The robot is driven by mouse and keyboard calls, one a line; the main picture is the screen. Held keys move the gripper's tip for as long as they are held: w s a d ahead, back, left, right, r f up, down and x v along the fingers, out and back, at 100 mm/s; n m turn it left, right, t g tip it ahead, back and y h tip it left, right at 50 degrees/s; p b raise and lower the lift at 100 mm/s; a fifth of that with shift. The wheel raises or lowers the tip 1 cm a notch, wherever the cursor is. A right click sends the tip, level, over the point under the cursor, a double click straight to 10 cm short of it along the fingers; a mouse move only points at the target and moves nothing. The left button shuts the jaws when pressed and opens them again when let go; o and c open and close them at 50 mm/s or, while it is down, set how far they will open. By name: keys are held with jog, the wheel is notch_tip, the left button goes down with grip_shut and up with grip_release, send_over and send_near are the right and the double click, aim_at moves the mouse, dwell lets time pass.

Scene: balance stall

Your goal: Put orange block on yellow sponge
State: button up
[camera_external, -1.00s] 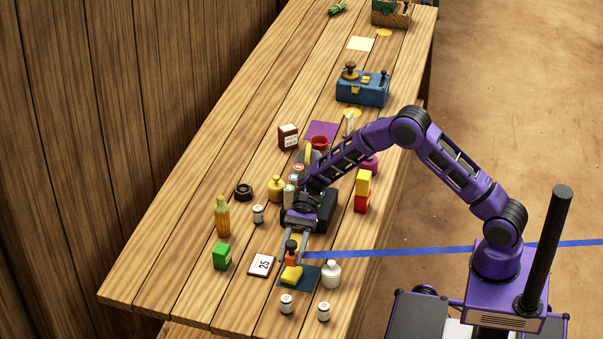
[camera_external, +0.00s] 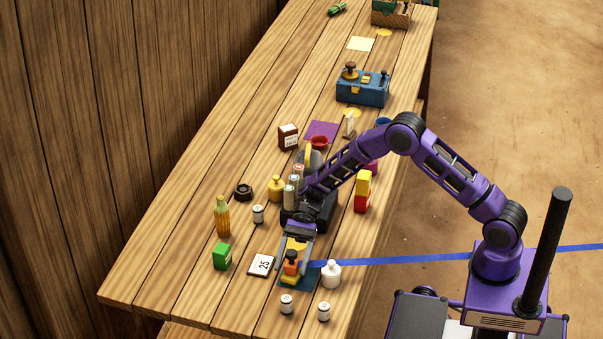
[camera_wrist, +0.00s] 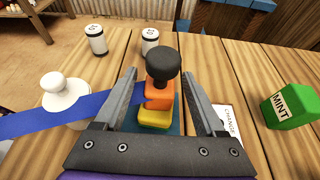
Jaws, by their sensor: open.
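The orange block (camera_external: 291,267) has a black round knob on top and stands upright. It appears to rest on the yellow sponge (camera_external: 289,280), which lies on a dark teal mat (camera_external: 313,285). In the wrist view the orange block (camera_wrist: 159,97) covers the far part of the yellow sponge (camera_wrist: 154,119). My gripper (camera_external: 293,262) is open around the block, with a finger on each side. The wrist view shows a gap between the block and each finger of my gripper (camera_wrist: 159,72).
A green box (camera_external: 222,256) and several small jars stand nearby. A blue strip (camera_external: 430,258) runs in from the right toward the gripper.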

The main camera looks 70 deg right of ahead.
jog(key=shift+d+r, duration=0.2)
jog(key=shift+r, duration=0.05)
jog(key=p+v, duration=0.1)
jog(key=v, duration=1)
jog(key=shift+d, duration=0.3)
